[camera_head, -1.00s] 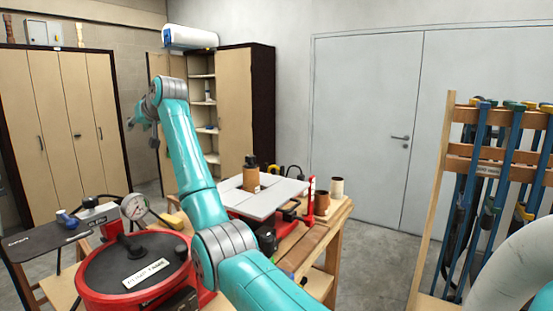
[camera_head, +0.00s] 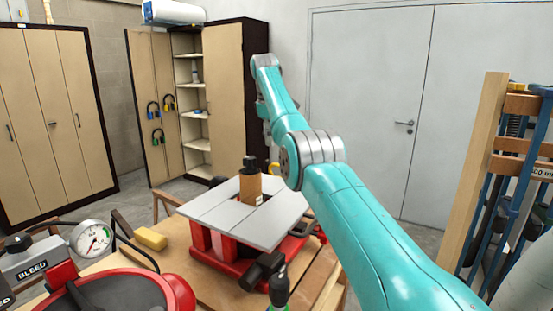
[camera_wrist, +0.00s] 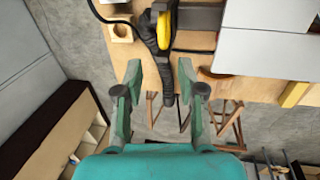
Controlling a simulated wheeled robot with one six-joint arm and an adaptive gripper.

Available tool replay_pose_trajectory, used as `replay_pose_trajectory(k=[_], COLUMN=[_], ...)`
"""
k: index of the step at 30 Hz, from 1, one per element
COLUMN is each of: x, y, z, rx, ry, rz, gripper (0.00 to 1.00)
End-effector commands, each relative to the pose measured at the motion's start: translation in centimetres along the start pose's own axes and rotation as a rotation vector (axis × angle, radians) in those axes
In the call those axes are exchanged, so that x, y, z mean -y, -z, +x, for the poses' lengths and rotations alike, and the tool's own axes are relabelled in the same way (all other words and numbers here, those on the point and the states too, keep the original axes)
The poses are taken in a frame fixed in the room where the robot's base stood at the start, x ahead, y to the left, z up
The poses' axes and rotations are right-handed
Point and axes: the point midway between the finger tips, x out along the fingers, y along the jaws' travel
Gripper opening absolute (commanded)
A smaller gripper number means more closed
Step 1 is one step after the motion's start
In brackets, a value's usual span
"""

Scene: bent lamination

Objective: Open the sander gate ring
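The sander (camera_head: 222,243) has a red base and a light grey table top with a brown upright sanding drum (camera_head: 248,187). In the wrist view a yellow curved part (camera_wrist: 163,28) sits on a black hose-like fitting (camera_wrist: 150,45) at the wooden bench edge; it looks like the gate ring, but I cannot be sure. My gripper (camera_wrist: 162,80) is open and empty, its fingers spread below the yellow part in the picture and apart from it. In the head view my arm's far end is turned away, and the fingers cannot be made out.
A red vacuum tank (camera_head: 110,295) with a gauge (camera_head: 91,238) stands at the lower left. A yellow block (camera_head: 150,238) lies on the bench. A clamp rack (camera_head: 490,180) is at the right. Cabinets and a grey double door stand behind; open floor lies between.

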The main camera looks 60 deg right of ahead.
Motion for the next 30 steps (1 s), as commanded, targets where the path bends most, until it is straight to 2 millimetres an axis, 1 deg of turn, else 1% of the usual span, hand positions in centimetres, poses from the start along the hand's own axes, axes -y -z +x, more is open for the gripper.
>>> replay_pose_trajectory(k=[1, 9, 15, 21, 28, 29, 30], x=[0.0, 0.0, 0.0, 0.0, 0.0, 0.0, 0.0], y=[0.0, 0.0, 0.1, 0.1, 0.1, 0.1, 0.1], z=[0.8, 5.5, 7.8, 8.7, 8.8, 8.8, 8.8], rx=[0.0, -0.001, -0.002, -0.002, -0.002, -0.002, -0.002], ry=[0.001, 0.001, 0.0, 0.0, -0.001, -0.001, -0.001], rz=[0.0, 0.001, 0.001, 0.001, 0.001, 0.001, 0.001], gripper=[0.39, 0.39, 0.39, 0.39, 0.39, 0.37, 0.27])
